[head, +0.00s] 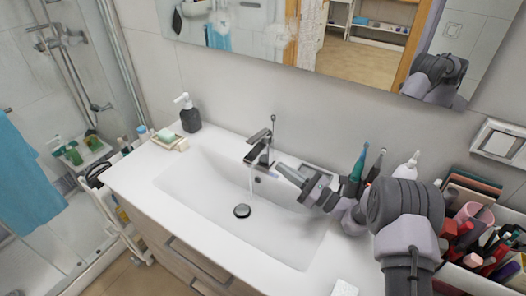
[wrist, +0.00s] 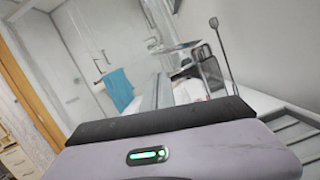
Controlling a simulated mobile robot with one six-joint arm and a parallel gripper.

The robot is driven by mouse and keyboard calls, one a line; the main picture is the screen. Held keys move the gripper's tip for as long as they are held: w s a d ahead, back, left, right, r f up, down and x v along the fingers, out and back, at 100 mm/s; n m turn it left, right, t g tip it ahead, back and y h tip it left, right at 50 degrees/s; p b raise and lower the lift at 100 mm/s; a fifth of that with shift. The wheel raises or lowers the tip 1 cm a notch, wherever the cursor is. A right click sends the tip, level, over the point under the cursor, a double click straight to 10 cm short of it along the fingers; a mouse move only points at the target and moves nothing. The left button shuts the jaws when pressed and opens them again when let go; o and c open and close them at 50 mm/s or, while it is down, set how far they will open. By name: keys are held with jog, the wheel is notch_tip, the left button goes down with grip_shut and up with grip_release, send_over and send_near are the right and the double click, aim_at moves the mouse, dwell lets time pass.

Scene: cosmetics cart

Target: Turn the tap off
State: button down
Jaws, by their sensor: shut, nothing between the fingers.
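The chrome tap (head: 262,150) stands at the back of the white basin, its lever handle (head: 258,135) raised above the body. A thin stream of water (head: 251,181) runs from its spout into the basin. My gripper (head: 281,169) is shut and empty, just right of the tap and below the lever, pointing left. A small gap seems to lie between fingertips and tap; contact is hard to judge. In the wrist view the closed fingers (wrist: 158,90) point ahead, with a thin upright rod (wrist: 222,60) to their right.
A dark soap dispenser (head: 190,114) and a soap dish (head: 168,141) stand left of the basin. Toothbrushes (head: 358,166) and a filled cosmetics box (head: 475,237) crowd the right. A mirror (head: 320,35) hangs behind. The space over the basin (head: 205,185) is free.

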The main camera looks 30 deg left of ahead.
aim_at(259, 136)
jog(key=shift+a, duration=0.15)
jog(key=b+x, duration=0.1)
jog(key=x, duration=0.8)
jog(key=shift+a+b, duration=0.3)
jog(key=shift+b, duration=0.05)
jog(key=shift+r, duration=0.1)
jog(key=r+m+p, duration=0.2)
jog(key=r+m+t+p, duration=0.1)
jog(key=r+p, duration=0.1)
jog(key=shift+w+m, duration=0.35)
jog(key=shift+m, duration=0.05)
